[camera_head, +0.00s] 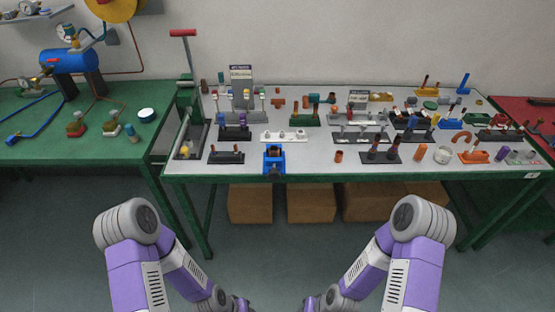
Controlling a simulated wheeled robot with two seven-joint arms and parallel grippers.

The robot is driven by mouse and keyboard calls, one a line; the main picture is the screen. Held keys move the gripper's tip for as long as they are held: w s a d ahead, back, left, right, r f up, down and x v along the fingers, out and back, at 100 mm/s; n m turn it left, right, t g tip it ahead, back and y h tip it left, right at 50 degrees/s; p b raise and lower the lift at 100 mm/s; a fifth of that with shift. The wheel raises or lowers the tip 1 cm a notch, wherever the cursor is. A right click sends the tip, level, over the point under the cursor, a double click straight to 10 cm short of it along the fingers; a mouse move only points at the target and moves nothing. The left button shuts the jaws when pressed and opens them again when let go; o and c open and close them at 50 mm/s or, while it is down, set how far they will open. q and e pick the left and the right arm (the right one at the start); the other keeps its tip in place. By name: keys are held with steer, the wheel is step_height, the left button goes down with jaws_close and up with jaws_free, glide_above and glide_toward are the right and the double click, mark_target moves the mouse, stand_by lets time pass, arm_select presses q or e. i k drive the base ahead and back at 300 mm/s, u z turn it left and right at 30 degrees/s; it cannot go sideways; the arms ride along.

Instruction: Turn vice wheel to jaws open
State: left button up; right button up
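A small blue vice (274,159) stands at the front edge of the grey tabletop (230,175), left of the table's middle. A dark part shows between or on its jaws. Its wheel is too small to make out, and I cannot tell how far the jaws are apart. My two purple and grey arms come up from the bottom of the picture and stay well short of the table, touching nothing there. Both arms fold down toward the bottom edge, where their far ends are cut off. Neither gripper's fingers can be seen.
Racks of small fittings crowd the tabletop, including a dark rack (226,157) left of the vice and a white rack (284,136) behind it. A green table (60,155) with a blue tank (69,60) stands at left. Cardboard boxes (311,204) lie below. The floor in front is clear.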

mark_target(273, 176)
steer(key=z, duration=1.1)
steer(key=i, duration=0.9)
steer(key=u, duration=1.7)
